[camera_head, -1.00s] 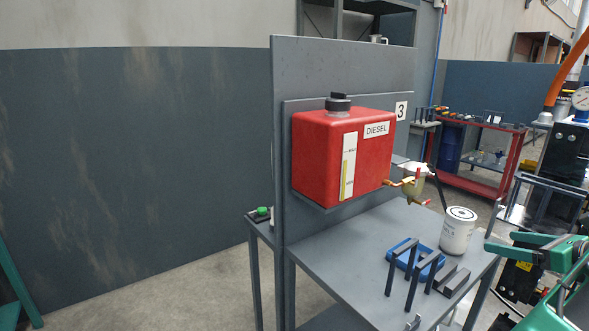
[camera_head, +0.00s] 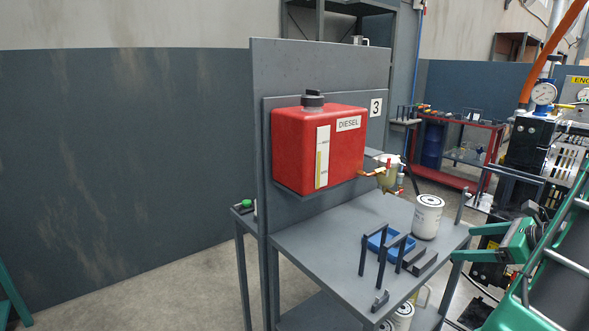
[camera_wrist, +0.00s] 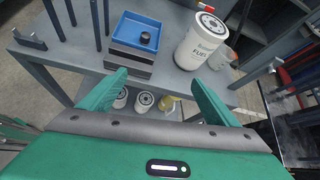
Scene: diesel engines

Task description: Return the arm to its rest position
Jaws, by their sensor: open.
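My gripper shows in the wrist view (camera_wrist: 158,95) as two green fingers set wide apart with nothing between them. It is in front of the grey bench (camera_wrist: 70,62), clear of its edge. In the head view, my green arm (camera_head: 525,240) is at the right, and the fingers reach toward the bench's right side. The gripper is empty.
A grey bench (camera_head: 315,245) carries a red diesel tank (camera_head: 300,150), a white fuel filter (camera_head: 427,218), a blue tray (camera_head: 376,240) and grey brackets (camera_head: 420,262). More filters (camera_head: 403,315) are on the lower shelf. A red cart (camera_head: 455,180) stands behind.

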